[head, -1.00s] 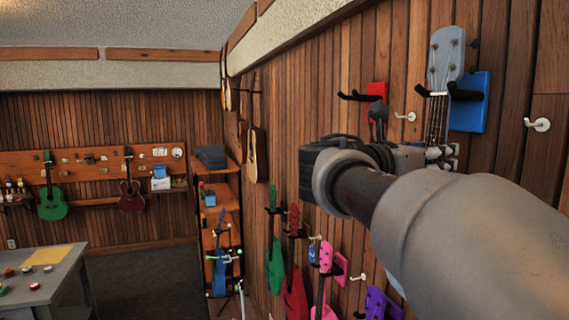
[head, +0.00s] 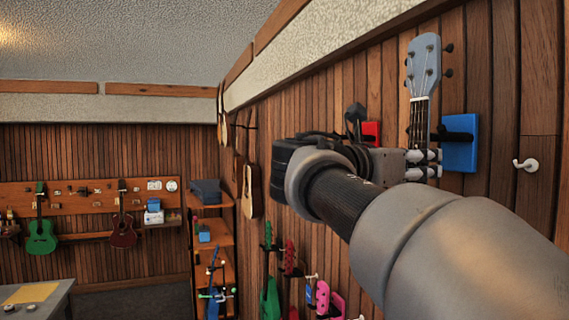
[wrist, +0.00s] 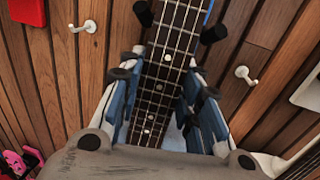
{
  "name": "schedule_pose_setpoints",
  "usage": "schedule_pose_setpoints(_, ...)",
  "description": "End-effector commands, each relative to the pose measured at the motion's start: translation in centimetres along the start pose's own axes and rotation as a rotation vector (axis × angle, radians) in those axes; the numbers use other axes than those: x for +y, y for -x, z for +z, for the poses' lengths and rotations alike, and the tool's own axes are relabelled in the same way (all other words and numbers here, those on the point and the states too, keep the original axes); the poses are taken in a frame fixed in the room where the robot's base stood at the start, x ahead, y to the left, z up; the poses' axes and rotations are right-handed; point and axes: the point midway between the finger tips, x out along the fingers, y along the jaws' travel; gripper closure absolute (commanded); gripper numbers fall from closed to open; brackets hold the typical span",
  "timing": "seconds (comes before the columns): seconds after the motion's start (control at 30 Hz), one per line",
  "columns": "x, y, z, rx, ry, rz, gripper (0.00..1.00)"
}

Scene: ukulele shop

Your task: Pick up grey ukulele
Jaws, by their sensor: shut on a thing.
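The grey ukulele shows its grey-blue headstock (head: 423,62) and the top of its neck in the head view. The rest of it is hidden behind my arm. My gripper (head: 424,165) is shut around the neck just below the headstock. In the wrist view the dark fretted neck (wrist: 166,62) runs between the two fingers of my gripper (wrist: 160,110). The blue wall hanger (head: 460,143) with black prongs is to the right of the neck in the head view. The headstock stands above the hanger's prongs, nearly upright.
A red hanger (head: 371,133) is on the wall to the left, and a white hook (head: 525,165) to the right. A pink ukulele (head: 322,298) and a green ukulele (head: 268,298) hang lower on the wall. A grey table (head: 40,298) stands far left.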

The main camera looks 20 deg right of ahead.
Motion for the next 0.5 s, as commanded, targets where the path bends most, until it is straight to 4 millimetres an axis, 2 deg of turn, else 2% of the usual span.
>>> schedule_pose_setpoints(0.27,0.9,5.0,0.1,-0.001,-0.002,0.007,1.0)
schedule_pose_setpoints(0.5,2.0,11.2,0.1,-0.002,-0.001,0.008,1.0)
